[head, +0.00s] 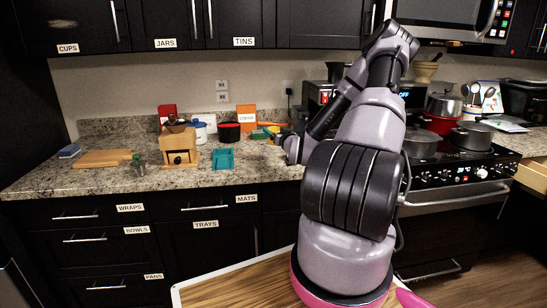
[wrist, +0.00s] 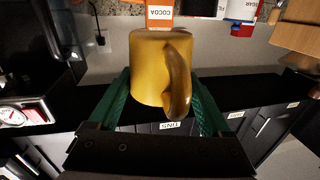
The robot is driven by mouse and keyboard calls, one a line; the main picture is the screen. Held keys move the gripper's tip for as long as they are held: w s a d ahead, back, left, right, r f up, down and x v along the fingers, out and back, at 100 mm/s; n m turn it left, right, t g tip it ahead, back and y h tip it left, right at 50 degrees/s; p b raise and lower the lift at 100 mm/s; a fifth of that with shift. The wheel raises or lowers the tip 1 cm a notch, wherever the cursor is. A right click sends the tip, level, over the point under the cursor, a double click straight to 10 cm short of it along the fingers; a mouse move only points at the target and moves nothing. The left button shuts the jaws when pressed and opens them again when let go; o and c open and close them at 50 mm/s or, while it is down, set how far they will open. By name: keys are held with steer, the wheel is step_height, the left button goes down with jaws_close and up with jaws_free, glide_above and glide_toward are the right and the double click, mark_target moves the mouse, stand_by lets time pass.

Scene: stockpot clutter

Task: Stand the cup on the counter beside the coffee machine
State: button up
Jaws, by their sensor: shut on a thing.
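A yellow cup (wrist: 150,65) with a handle on its right side in the wrist view sits between the two green fingers of my gripper (wrist: 160,105). The gripper is shut on it. The wrist picture looks turned over, with the counter at the top, and the cup's opening does not show. In the head view a little yellow of the cup shows beside my wrist, above the counter (head: 240,174). The coffee machine (head: 313,94), black with red, stands at the back of the counter, partly hidden by my arm.
A teal tray (head: 222,159), a wooden grinder (head: 179,149), a dark red-rimmed pot (head: 229,132) and an orange cocoa box (head: 246,117) stand left of my gripper. A cutting board (head: 103,158) lies farther left. The stove (head: 458,170) is on the right.

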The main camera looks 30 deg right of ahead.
step_height(320, 180, down, 9)
steer(key=shift+d+r, duration=0.1)
stand_by(0.4)
steer(key=o, duration=1.5)
steer(key=shift+f, duration=0.2)
